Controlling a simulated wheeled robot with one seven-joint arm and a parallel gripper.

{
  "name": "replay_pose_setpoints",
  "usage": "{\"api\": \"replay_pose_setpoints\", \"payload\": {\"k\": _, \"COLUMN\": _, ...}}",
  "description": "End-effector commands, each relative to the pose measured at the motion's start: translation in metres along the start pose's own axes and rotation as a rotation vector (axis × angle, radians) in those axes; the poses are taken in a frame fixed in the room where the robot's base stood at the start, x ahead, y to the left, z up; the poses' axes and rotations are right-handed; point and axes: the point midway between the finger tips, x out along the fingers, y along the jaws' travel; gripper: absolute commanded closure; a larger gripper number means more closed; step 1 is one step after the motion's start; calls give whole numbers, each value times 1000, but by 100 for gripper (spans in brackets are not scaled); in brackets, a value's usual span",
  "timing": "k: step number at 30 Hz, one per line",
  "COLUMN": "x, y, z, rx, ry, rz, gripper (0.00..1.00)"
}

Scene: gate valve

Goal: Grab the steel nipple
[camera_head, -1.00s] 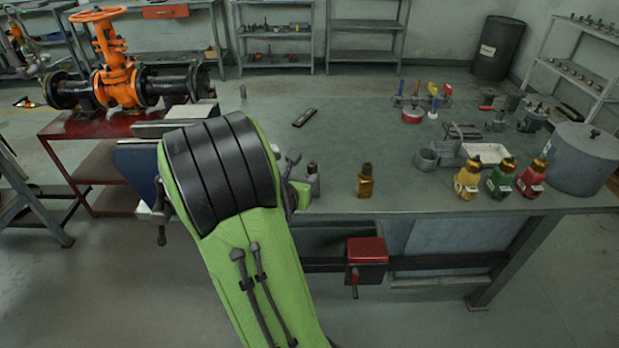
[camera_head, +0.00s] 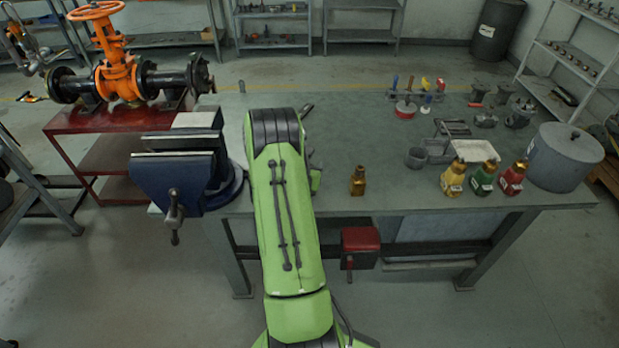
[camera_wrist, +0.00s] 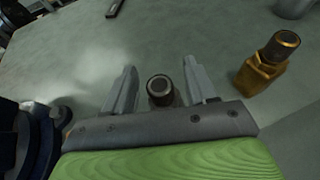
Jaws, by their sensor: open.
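The steel nipple (camera_wrist: 160,88) stands on the workbench in the wrist view, a dark grey round piece with an open top. My gripper (camera_wrist: 160,82) is open, with one finger on each side of the nipple and a gap to each. The nipple's lower part is hidden behind the gripper body.
A brass fitting (camera_wrist: 262,66) stands to the right of my gripper; it also shows in the head view (camera_head: 358,181). A blue vise (camera_head: 180,175) is at the bench's left. Several bottles (camera_head: 483,178) stand at the right. The bench middle (camera_head: 330,120) is mostly clear.

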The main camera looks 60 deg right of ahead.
Motion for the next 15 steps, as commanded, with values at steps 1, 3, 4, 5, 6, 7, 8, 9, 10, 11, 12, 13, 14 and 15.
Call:
{"api": "replay_pose_setpoints", "payload": {"k": 1, "x": 2, "y": 1, "z": 0, "rx": 2, "ry": 0, "rz": 1, "gripper": 43}}
{"api": "replay_pose_setpoints", "payload": {"k": 3, "x": 2, "y": 1, "z": -1, "rx": 1, "ry": 0, "rz": 2, "gripper": 43}}
{"api": "replay_pose_setpoints", "payload": {"k": 4, "x": 2, "y": 1, "z": -1, "rx": 0, "ry": 0, "rz": 2, "gripper": 43}}
{"api": "replay_pose_setpoints", "payload": {"k": 5, "x": 2, "y": 1, "z": -1, "rx": 0, "ry": 0, "rz": 2, "gripper": 43}}
{"api": "replay_pose_setpoints", "payload": {"k": 6, "x": 2, "y": 1, "z": -1, "rx": 0, "ry": 0, "rz": 2, "gripper": 43}}
{"api": "replay_pose_setpoints", "payload": {"k": 7, "x": 2, "y": 1, "z": -1, "rx": 0, "ry": 0, "rz": 2, "gripper": 48}}
{"api": "replay_pose_setpoints", "payload": {"k": 8, "x": 2, "y": 1, "z": -1, "rx": 0, "ry": 0, "rz": 2, "gripper": 53}}
{"api": "replay_pose_setpoints", "payload": {"k": 9, "x": 2, "y": 1, "z": -1, "rx": 0, "ry": 0, "rz": 2, "gripper": 59}}
{"api": "replay_pose_setpoints", "payload": {"k": 10, "x": 2, "y": 1, "z": -1, "rx": 0, "ry": 0, "rz": 2, "gripper": 63}}
{"api": "replay_pose_setpoints", "payload": {"k": 11, "x": 2, "y": 1, "z": -1, "rx": 0, "ry": 0, "rz": 1, "gripper": 68}}
{"api": "replay_pose_setpoints", "payload": {"k": 12, "x": 2, "y": 1, "z": -1, "rx": 0, "ry": 0, "rz": 1, "gripper": 74}}
{"api": "replay_pose_setpoints", "payload": {"k": 13, "x": 2, "y": 1, "z": -1, "rx": 0, "ry": 0, "rz": 1, "gripper": 79}}
{"api": "replay_pose_setpoints", "payload": {"k": 14, "x": 2, "y": 1, "z": -1, "rx": 0, "ry": 0, "rz": 1, "gripper": 83}}
{"api": "replay_pose_setpoints", "payload": {"k": 15, "x": 2, "y": 1, "z": -1, "rx": 0, "ry": 0, "rz": 1, "gripper": 89}}
